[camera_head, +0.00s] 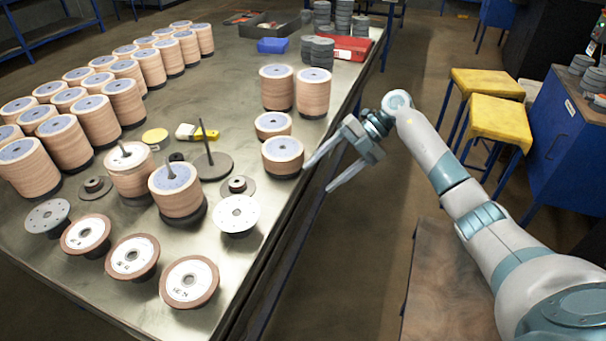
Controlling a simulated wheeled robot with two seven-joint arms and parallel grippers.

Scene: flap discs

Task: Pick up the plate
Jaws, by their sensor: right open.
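Two pale round metal plates with small holes lie near the front of the table. One plate (237,214) is to the right, close to the table's right edge. The other plate (47,216) is at the left. I cannot tell which of them is the task's plate. My right gripper (320,177) is open and empty, with its two fingers spread and pointing left at the table's right edge. It is beside a short stack of discs (283,153), up and to the right of the right-hand plate. My left gripper is not in view.
Three flap discs (190,283) lie along the front. A stack on a spindle (177,190) and a bare upright spindle stand (212,164) are near the right-hand plate. Many tall disc stacks (95,118) fill the left. Yellow-topped stools (500,118) stand right of the table.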

